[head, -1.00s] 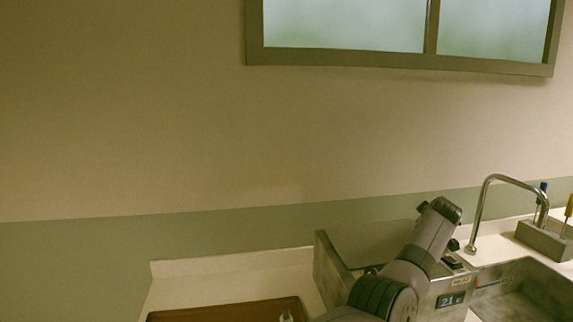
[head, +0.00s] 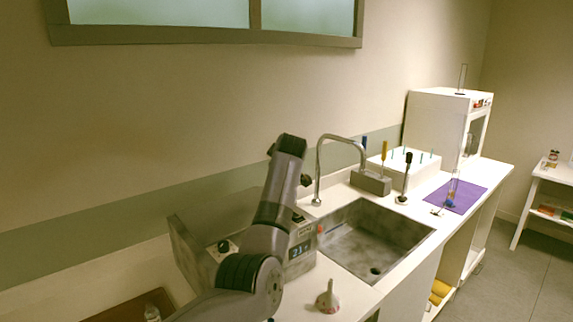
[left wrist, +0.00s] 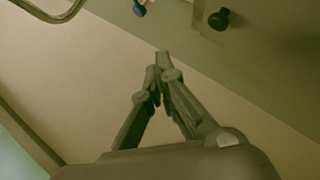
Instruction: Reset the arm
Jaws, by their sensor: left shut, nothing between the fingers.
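My left gripper (left wrist: 162,60) shows in the left wrist view with its fingertips together and nothing between them. Behind the fingers are the plain wall and its green band, seen upside down, so it is clear of objects. In the head view my left arm rises from the bottom over the counter, in front of the water bath (head: 193,250) and left of the sink (head: 372,240). Its fingers cannot be made out there. My right gripper is in neither view.
A curved faucet (head: 319,165) stands close right of my arm. A grey tool holder (head: 371,183), a white rack (head: 412,168), a purple mat (head: 466,196) and a white cabinet (head: 432,120) lie further right. A funnel (head: 327,298) and a brown tray (head: 125,312) are near the front.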

